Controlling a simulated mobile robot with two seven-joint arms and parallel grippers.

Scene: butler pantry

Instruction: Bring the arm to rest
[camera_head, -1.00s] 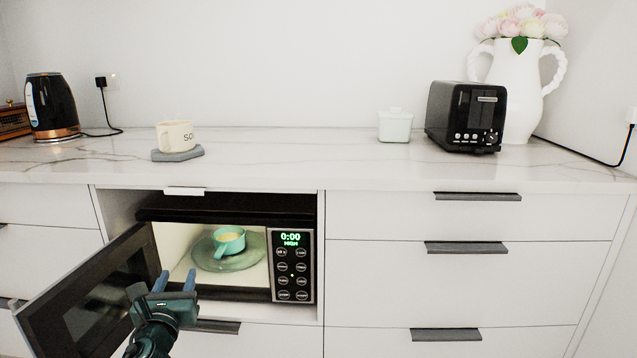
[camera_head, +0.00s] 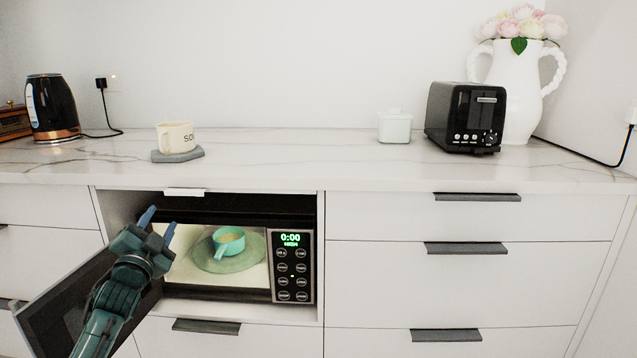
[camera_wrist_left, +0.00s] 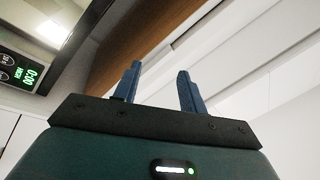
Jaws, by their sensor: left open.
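My left gripper (camera_head: 159,222) is open and empty in the head view, in front of the left side of the microwave opening. Its two blue fingers point up, and they also show apart in the left wrist view (camera_wrist_left: 160,90). The open microwave door (camera_head: 62,306) is behind and left of my left arm, which hides part of it. A teal cup (camera_head: 229,240) stands on the glass plate (camera_head: 225,264) inside the lit microwave. The microwave panel (camera_head: 292,266) reads 0:00, and it also shows at the left of the wrist view (camera_wrist_left: 22,70). My right gripper is not in view.
A cream mug (camera_head: 174,137) stands on a grey coaster (camera_head: 178,155) on the counter above. A kettle (camera_head: 52,105), a lidded white pot (camera_head: 395,126), a black toaster (camera_head: 467,117) and a white vase (camera_head: 515,85) stand further along. Space before the right drawers (camera_head: 465,285) is clear.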

